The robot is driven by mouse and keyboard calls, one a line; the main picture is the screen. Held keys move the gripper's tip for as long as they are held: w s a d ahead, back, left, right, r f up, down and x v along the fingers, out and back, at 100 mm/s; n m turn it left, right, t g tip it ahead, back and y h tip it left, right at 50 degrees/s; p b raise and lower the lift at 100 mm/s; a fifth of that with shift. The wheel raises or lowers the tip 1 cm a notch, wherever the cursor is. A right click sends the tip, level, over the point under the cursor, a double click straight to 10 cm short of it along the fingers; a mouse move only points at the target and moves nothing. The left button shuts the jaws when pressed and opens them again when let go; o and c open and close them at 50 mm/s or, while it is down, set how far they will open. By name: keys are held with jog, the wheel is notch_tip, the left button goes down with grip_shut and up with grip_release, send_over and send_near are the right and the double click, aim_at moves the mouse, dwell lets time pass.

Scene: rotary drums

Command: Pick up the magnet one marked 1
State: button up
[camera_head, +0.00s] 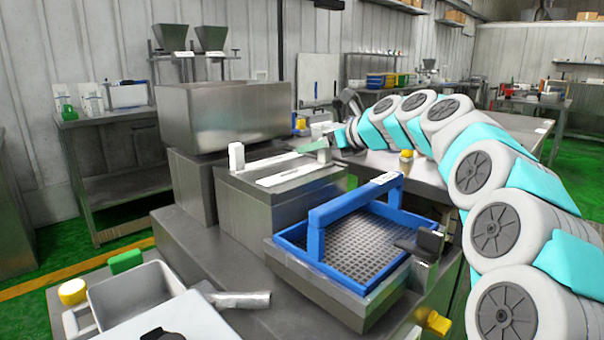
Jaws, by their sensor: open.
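No magnet with a readable mark 1 can be made out in the head view. My arm reaches in from the right and curves over to the far side of the steel bench. My gripper (343,136) is at the arm's end, small and far off, behind the steel box with the white bar on its lid. It is open, and I see nothing held in it. What lies right by the fingers is too small to tell and partly hidden by the arm.
A blue tray (290,245) with a dark mesh and a raised blue handle (345,203) stands in front. The steel box (240,205) and a larger steel bin (225,110) stand left of it. A steel pan (135,295) is at front left. Green floor shows at left.

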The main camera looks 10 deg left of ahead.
grip_shut()
dwell(0.5)
dwell(0.3)
